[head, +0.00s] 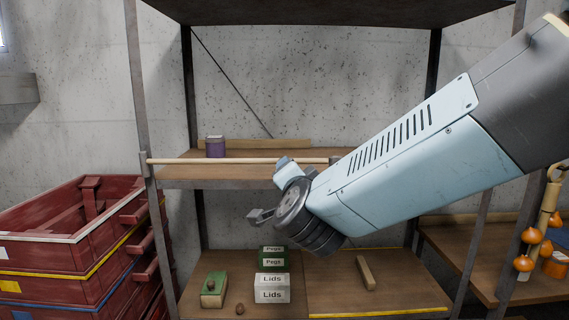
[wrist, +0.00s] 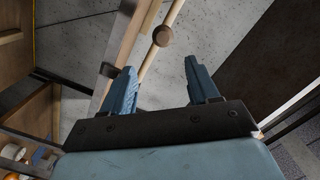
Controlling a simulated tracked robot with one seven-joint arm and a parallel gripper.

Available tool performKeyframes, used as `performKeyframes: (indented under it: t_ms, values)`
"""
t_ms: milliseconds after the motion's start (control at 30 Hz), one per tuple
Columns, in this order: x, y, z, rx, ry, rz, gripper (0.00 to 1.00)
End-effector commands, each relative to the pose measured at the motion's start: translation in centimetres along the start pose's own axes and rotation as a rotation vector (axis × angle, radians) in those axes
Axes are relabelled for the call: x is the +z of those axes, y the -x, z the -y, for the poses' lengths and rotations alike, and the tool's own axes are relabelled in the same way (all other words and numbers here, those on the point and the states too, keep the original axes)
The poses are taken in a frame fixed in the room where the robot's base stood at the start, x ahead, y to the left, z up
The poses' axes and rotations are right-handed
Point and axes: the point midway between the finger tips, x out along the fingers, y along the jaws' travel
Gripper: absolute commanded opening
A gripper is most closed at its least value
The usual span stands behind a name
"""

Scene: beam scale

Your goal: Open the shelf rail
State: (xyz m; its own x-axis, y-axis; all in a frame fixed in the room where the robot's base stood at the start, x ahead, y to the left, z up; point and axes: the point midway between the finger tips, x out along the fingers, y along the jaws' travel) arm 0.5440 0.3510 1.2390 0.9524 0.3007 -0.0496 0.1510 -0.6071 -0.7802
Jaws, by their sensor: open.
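The shelf rail is a pale wooden rod (head: 220,160) across the front of the middle shelf board (head: 215,184). In the head view it runs from a grey bracket on the left post to a dark bracket beside my arm. My gripper (head: 266,190) is in front of the shelf near the rail's right half, its jaws apart and empty. In the wrist view, my open gripper (wrist: 160,68) points toward the rail (wrist: 147,78), which shows between the fingers in the picture. A round brown knob (wrist: 162,36) on the rail appears just beyond the fingertips. I see no contact.
Below are stacked boxes of lids (head: 272,288) and pegs, a green block (head: 214,289) and a wooden bar (head: 365,272). Red crates (head: 70,225) stand left; orange bulbs (head: 532,236) hang right.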

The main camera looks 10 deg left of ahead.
Motion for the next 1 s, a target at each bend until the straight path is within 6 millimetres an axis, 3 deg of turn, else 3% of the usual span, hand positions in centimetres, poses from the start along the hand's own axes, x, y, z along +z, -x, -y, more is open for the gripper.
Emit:
performKeyframes:
  t_ms: [133, 367, 1000]
  values:
    - [1.6, 0.5, 0.5, 0.002, -0.035, -0.058, 0.6]
    - [1.9, -0.1, 0.6, 0.006, -0.048, -0.088, 0.6]
    - [0.9, -10.4, 0.5, 0.006, -0.047, -0.088, 0.6]
